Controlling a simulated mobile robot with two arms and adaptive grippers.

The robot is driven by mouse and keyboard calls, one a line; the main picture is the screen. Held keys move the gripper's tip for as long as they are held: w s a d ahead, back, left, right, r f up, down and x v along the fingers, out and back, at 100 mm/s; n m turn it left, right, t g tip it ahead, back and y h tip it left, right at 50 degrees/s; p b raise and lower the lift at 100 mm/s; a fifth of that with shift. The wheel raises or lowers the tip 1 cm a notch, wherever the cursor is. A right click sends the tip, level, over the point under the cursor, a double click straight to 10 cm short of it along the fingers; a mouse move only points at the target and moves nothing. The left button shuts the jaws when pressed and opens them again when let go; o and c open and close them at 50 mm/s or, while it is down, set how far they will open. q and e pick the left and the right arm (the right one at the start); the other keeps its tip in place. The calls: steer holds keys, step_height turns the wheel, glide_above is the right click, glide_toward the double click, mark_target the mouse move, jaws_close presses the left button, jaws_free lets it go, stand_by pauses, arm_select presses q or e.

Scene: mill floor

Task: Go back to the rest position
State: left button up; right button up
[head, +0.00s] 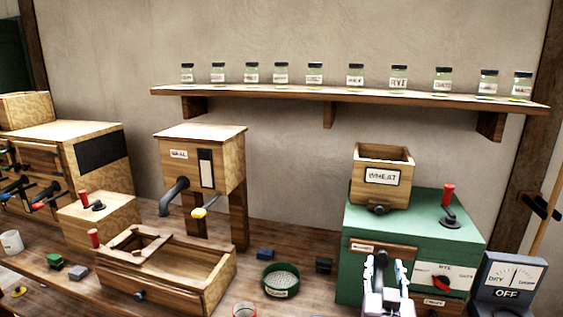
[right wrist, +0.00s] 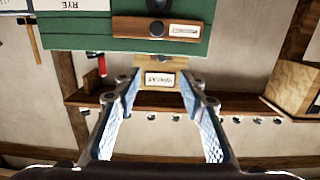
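My right gripper (head: 384,268) is in front of the green machine (head: 415,228), at the bottom right of the head view. In the right wrist view its two fingers (right wrist: 161,88) are spread apart with nothing between them, so it is open and empty. The right wrist picture is upside down; the green machine (right wrist: 70,38) and the box labelled WHEAT (right wrist: 157,63) lie beyond the fingers. My left gripper is not in view.
A WHEAT hopper (head: 382,160) tops the green machine. A dial box (head: 508,285) stands at right. A wooden tray box (head: 165,272), a green bowl (head: 281,283) and small blocks lie left on the bench. Jars line the wall shelf (head: 300,92).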

steer(key=s+d+f+n+g+y, duration=0.15)
steer(key=s+f+g, duration=0.45)
steer(key=s+f, duration=0.8)
steer(key=s+a+f+n+g+y, duration=0.2)
steer(key=s+f+g, duration=0.3)
steer(key=s, duration=0.6)
steer(key=s+a+f+n+g+y, duration=0.25)
steer(key=s+f, duration=0.35)
steer(key=s, duration=0.5)
step_height(320, 180, down, 26)
steer(key=h, duration=0.1)
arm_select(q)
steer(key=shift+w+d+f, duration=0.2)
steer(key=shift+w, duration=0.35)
arm_select(e)
steer(key=s+d+f+g, duration=0.2)
steer(key=s+f, duration=1.5)
steer(key=s, duration=0.1)
steer(key=shift+s+d+f, duration=0.15)
steer(key=shift+s+d, duration=0.05)
steer(key=shift+d, duration=0.15)
